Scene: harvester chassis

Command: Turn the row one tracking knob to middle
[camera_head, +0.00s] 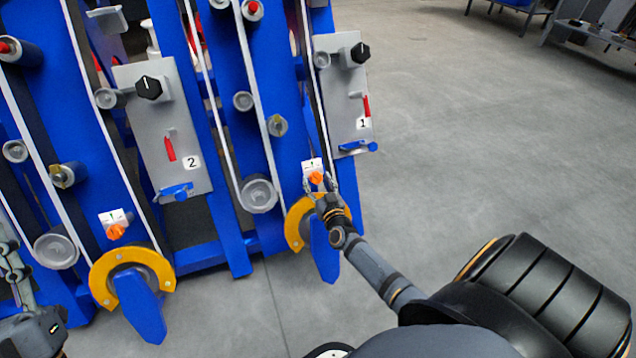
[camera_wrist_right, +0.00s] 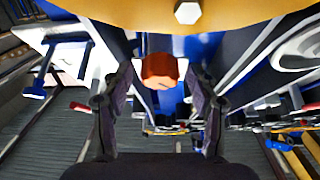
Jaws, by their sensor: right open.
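The row one tracking knob (camera_head: 316,177) is a small orange knob on a white plate (camera_head: 312,164), below and left of the grey panel marked 1 (camera_head: 348,95). My right gripper (camera_head: 321,188) is at this knob, with its fingers open on either side. In the right wrist view, the orange knob (camera_wrist_right: 160,71) shows between the two spread fingers (camera_wrist_right: 160,88), with gaps visible on both sides. The knob's exact pointing direction is too small to tell. My left gripper (camera_head: 14,268) is partly cut off at the lower left edge, away from this knob.
A yellow ring guard (camera_head: 298,226) and a blue arm (camera_head: 322,250) sit just below the knob. The row two panel (camera_head: 165,130) and another orange knob (camera_head: 116,232) are to the left. Open grey floor (camera_head: 490,140) lies to the right.

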